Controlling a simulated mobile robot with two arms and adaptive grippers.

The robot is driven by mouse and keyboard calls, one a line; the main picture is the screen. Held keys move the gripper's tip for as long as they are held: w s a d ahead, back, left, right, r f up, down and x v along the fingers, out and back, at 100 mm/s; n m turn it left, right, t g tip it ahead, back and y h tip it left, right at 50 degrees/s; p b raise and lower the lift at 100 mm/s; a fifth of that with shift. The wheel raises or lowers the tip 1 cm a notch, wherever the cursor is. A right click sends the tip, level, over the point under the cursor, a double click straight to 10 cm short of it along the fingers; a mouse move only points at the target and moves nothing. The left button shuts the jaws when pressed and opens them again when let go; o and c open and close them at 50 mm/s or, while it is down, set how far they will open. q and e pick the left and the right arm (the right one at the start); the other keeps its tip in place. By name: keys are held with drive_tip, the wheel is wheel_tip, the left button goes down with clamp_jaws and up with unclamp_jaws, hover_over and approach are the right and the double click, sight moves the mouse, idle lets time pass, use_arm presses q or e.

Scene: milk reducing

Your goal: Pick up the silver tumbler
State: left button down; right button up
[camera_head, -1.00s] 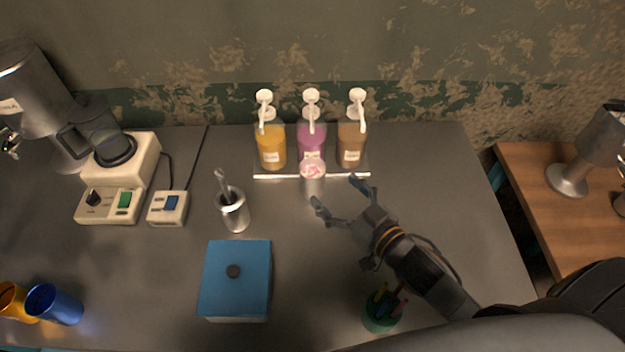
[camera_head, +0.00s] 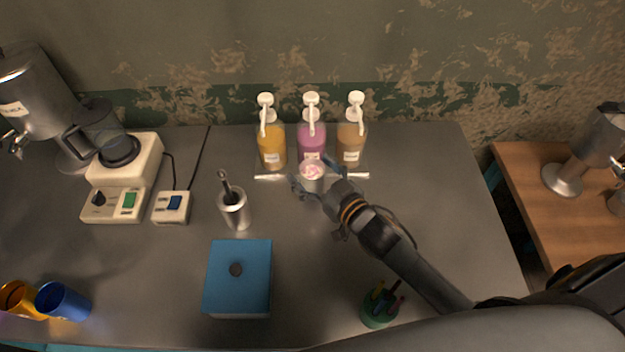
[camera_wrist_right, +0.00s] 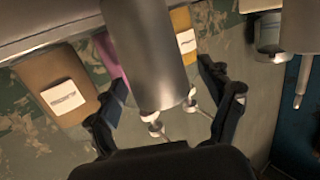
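The silver tumbler (camera_head: 313,184) stands upright on the dark counter in front of the middle pump bottle, with pink and white contents at its top. My right gripper (camera_head: 316,181) is at the tumbler, with one finger on each side of it. In the right wrist view the tumbler is a plain metal cylinder (camera_wrist_right: 150,50) between the two spread fingers (camera_wrist_right: 168,98). Gaps show between it and both fingers there, so the gripper is open around it. The tumbler's lower part is partly hidden by the gripper in the head view. My left gripper is not in view.
Yellow (camera_head: 272,148), pink (camera_head: 311,140) and brown (camera_head: 350,146) pump bottles stand on a tray close behind. A metal cup with a utensil (camera_head: 235,213) and a blue box (camera_head: 238,285) are to the left. A green pen holder (camera_head: 377,312) stands near my right arm.

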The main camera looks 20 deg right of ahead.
drive_tip(key=shift+r, duration=0.1)
drive_tip(key=c, duration=1.4)
